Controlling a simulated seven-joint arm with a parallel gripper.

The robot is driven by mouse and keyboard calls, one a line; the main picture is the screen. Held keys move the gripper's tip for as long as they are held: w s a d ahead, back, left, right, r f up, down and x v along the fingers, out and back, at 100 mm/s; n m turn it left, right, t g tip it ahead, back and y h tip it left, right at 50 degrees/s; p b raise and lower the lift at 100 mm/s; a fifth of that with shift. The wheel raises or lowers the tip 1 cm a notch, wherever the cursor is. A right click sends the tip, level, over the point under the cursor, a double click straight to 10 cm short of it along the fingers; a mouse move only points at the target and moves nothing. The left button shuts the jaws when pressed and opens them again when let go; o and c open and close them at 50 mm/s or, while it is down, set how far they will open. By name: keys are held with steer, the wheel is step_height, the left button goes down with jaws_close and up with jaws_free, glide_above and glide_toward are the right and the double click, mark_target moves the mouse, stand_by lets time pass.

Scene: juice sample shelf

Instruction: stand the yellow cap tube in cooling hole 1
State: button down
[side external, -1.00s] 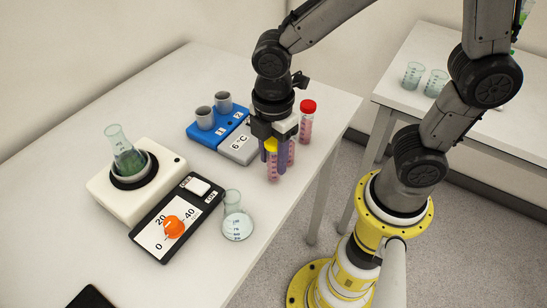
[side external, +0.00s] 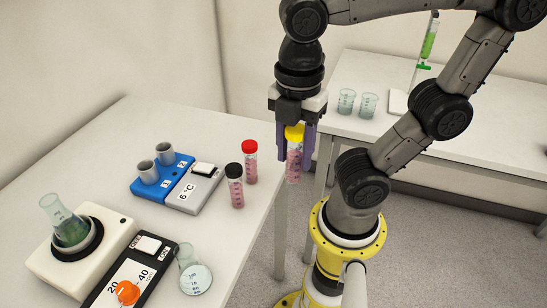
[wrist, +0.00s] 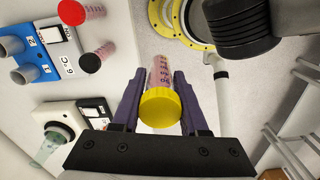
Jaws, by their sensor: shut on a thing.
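The yellow cap tube (side external: 294,158) holds pink liquid and hangs upright in my gripper (side external: 294,145). The purple fingers are shut on it near the cap, and it is raised beside the table's right edge. In the wrist view the yellow cap (wrist: 160,107) sits between the fingers (wrist: 155,95), with the tube body beyond it. The blue cooling block (side external: 160,183) is on the table to the left, with two grey cylindrical holes marked 1 and 2. Hole 1 (side external: 148,172) is the nearer one, hole 2 (side external: 165,153) the farther. Both look empty, though their insides are barely visible.
A red cap tube (side external: 250,163) and a black cap tube (side external: 235,187) stand between the block and my gripper. The grey 6 °C unit (side external: 194,190) adjoins the block. A flask on a white heater (side external: 75,262), a dial panel and another flask (side external: 193,272) stand in front.

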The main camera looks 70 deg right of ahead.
steer(key=w+a+r+n, duration=0.15)
steer(key=w+r, duration=0.25)
steer(key=w, duration=0.5)
steer(key=w+a+r, duration=0.3)
steer(key=w+r, duration=0.2)
steer(key=w, duration=0.4)
steer(key=w+f, duration=0.3)
steer(key=w, duration=0.9)
steer(key=w+d+f, duration=0.1)
steer(key=w+f, duration=0.1)
steer(key=f, duration=0.3)
steer(key=w+d+f+m, duration=0.1)
steer(key=w+f, duration=0.1)
steer(key=f, duration=0.3)
steer(key=shift+d+f, duration=0.25)
steer(key=shift+m, duration=0.25)
steer(key=shift+f, duration=2.6)
